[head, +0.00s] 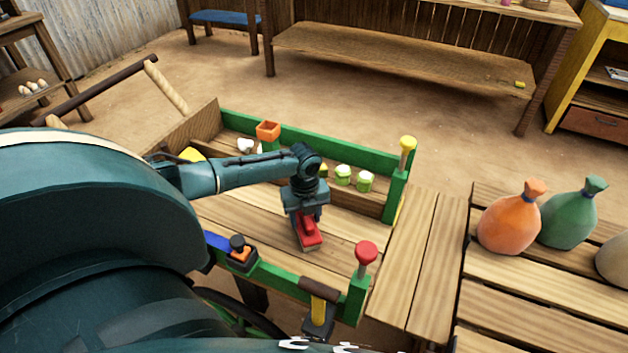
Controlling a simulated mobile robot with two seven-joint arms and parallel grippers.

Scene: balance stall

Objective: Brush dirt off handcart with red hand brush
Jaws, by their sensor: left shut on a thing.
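The handcart is wooden with green side rails, and its bed (346,235) lies in the middle of the head view. My left gripper (307,215) comes in from the left over the bed, pointing down. It is shut on the red hand brush (308,236), which is low over the bed planks; I cannot tell whether its bristles touch them. No dirt stands out clearly on the visible planks. My left arm hides part of the cart's left side.
Green-and-white items (343,175) and an orange box (268,130) sit along the far rail. A yellow-topped post (408,143) and red-topped post (366,252) rise at the right corners. Orange (508,226) and green (570,221) sacks stand on slats at right.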

